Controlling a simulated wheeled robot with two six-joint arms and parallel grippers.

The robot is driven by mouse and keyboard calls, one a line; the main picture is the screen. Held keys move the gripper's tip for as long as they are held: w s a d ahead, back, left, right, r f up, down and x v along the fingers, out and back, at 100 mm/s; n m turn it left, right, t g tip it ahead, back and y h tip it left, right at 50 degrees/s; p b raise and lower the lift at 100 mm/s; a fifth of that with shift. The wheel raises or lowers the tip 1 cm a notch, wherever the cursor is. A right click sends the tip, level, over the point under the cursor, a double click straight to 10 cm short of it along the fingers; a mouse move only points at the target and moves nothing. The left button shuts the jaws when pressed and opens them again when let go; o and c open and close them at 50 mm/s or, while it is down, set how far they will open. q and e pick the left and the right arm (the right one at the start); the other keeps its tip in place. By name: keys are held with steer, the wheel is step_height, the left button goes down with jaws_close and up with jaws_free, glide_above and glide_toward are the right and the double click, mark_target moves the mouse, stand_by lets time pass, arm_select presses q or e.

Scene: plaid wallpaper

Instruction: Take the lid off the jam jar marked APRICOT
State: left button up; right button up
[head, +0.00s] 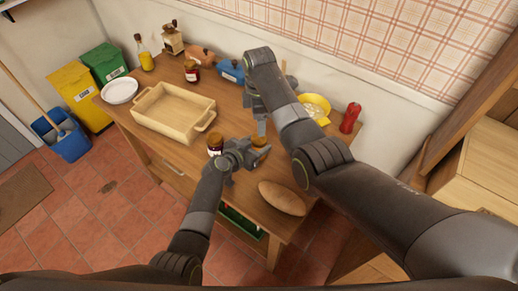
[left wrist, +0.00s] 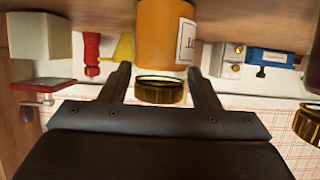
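A jar with orange contents and a gold lid (head: 260,142) stands on the wooden table (head: 243,192). In the left wrist view the orange jar (left wrist: 164,35) appears upside down, with its gold lid (left wrist: 160,93) between my fingers. Its white label is partly cut off and I cannot read it. My left gripper (head: 248,150) is open beside the jar; the wrist view shows its fingers (left wrist: 162,82) apart, with gaps to the lid. My right gripper (head: 262,128) points down just behind the jar, and its fingers are too small to judge. A dark jam jar (head: 215,143) stands left of my left gripper.
A cream baking dish (head: 150,120) stands left. Another dark red jar (head: 191,71) and a blue object (head: 230,71) are behind. A bread loaf (head: 282,198) lies near the front right. A yellow bowl (head: 322,101) and a red bottle (head: 350,118) stand at the right.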

arm_select(q)
steer(key=c, duration=0.7)
steer(key=o, duration=1.5)
steer(key=shift+c, duration=0.2)
